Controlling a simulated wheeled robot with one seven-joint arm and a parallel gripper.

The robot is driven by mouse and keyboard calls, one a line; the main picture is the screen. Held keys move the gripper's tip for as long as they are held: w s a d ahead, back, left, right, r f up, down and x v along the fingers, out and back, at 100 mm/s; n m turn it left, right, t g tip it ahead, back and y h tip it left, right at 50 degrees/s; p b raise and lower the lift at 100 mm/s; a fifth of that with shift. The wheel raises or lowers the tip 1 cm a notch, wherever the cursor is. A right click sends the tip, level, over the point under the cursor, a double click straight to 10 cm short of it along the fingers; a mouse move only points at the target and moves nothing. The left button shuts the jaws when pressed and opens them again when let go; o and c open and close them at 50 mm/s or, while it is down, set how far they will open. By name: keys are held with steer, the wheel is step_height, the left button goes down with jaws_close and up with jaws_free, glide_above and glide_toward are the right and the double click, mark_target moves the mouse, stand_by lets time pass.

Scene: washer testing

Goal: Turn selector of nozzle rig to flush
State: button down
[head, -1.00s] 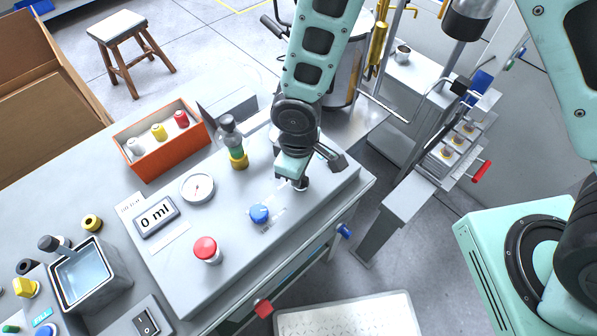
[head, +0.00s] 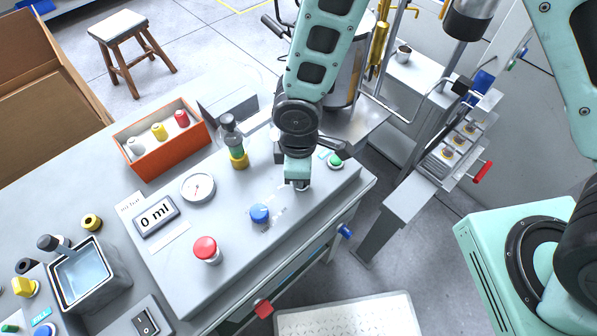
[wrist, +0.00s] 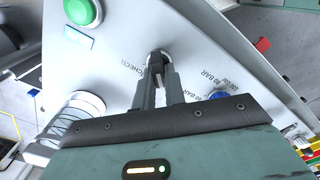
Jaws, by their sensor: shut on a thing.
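The nozzle rig (head: 186,283) is a grey panel box on the bench. Its selector, a small dark knob on a light round base (wrist: 157,62), is on the panel's right part. My gripper (wrist: 160,78) points down at the panel, its two fingers shut on the selector's dark handle. In the head view my gripper (head: 298,183) hides most of the selector. Printed words beside it in the wrist view read CHECK on the left and 80 BAR on the right. I cannot make out a flush label.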

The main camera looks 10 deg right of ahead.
steer(key=shift+r, duration=0.1)
steer(key=c, duration=1.5)
jaws_free()
steer(key=shift+o, duration=0.2)
step_height(320, 180, up, 17)
steer(key=shift+r, duration=0.2)
